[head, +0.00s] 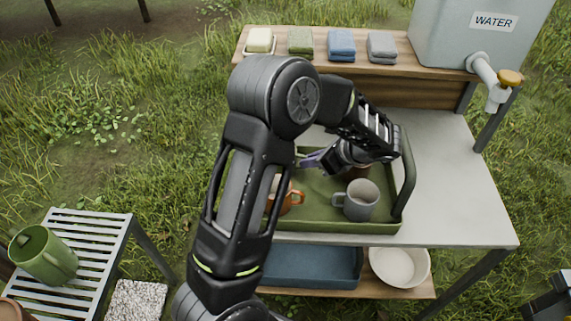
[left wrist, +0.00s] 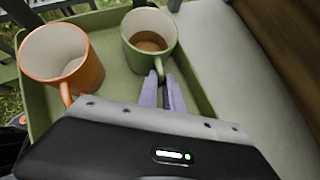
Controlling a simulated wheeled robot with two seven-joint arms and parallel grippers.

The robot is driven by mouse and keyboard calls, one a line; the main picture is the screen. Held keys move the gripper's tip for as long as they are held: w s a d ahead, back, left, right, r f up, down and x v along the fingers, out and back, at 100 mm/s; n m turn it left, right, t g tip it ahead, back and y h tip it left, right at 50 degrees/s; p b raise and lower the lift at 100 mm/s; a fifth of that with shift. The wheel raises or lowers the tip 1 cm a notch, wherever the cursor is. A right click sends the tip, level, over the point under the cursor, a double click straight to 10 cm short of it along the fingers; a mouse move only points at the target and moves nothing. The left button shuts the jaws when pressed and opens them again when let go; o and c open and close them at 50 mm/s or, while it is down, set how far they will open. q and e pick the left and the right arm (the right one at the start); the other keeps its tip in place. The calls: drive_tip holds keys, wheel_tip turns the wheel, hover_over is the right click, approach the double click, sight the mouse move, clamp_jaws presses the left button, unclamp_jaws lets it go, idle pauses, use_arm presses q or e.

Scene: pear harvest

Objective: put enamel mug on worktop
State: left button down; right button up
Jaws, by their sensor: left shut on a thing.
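My left gripper (head: 314,160) reaches over the green tray (head: 330,226) on the worktop (head: 455,190). In the left wrist view its pale purple fingers (left wrist: 162,92) are shut on the handle side of a green mug (left wrist: 149,38) with a brown inside bottom. In the head view my arm mostly hides this mug. I cannot tell whether it touches the tray floor. An orange mug (left wrist: 61,58) stands beside it and is partly hidden by my arm in the head view (head: 291,197). A grey mug (head: 360,201) stands upright at the tray's front right.
The worktop right of the tray is bare. A shelf (head: 290,63) behind holds soap and folded cloths, with a water tank (head: 465,35) at its right. A blue bin (head: 312,268) and white bowl (head: 400,266) sit below. A slatted bench (head: 85,240) holds a green jug (head: 45,256).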

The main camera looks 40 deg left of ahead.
use_arm(q)
drive_tip(key=shift+r, duration=0.1)
idle(0.6)
wheel_tip(320, 180, up, 10)
idle(0.4)
idle(0.5)
